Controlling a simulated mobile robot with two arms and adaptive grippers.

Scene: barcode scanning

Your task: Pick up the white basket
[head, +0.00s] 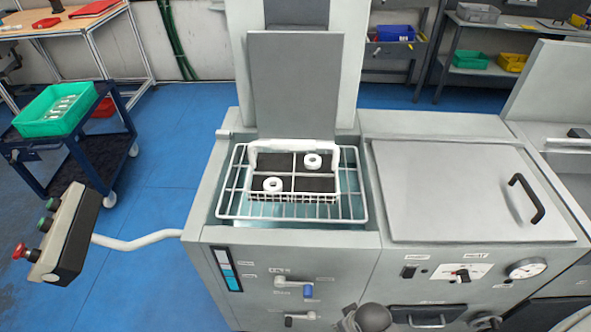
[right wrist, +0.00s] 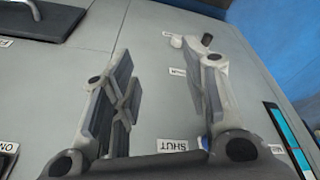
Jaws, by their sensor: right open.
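My right gripper (right wrist: 165,85) shows in the right wrist view, open and empty, in front of the machine's front panel. It is apart from the basket, which that view does not show. My left gripper is not in view.
A raised lid (head: 293,85) stands behind the tank. A closed lid with a black handle (head: 527,198) is to the right. Valves (head: 300,283) stick out of the front panel. A control box (head: 65,235) on a white arm and a cart with a green bin (head: 55,127) are left.

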